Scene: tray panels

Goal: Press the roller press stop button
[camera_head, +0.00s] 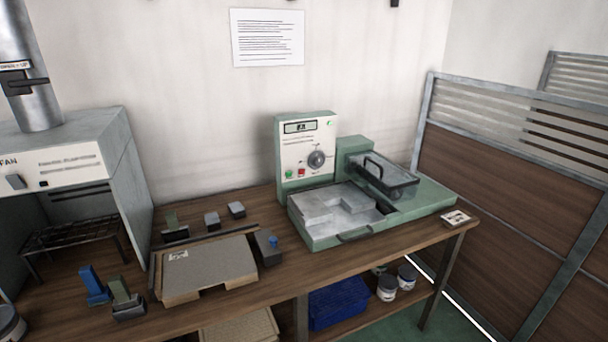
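The roller press (325,242) is a green machine on the wooden bench, right of the picture's middle. Its upright control panel (306,151) has a small display, a dark round knob (316,159), a green button (289,174) and a red button (301,172) at its lower edge. A green light shows at the panel's upper right. Which button is the stop is too small to read; the red one stands beside the green one. A clear cover with a dark handle (373,167) sits at the press's right. Neither of my grippers is in view.
A grey fume hood (115,150) stands at the left. A board (207,268), small blocks and a blue stapler-like tool (94,285) lie on the bench (345,265). A blue crate (338,303) and jars sit on the shelf below. A partition (500,185) stands at right.

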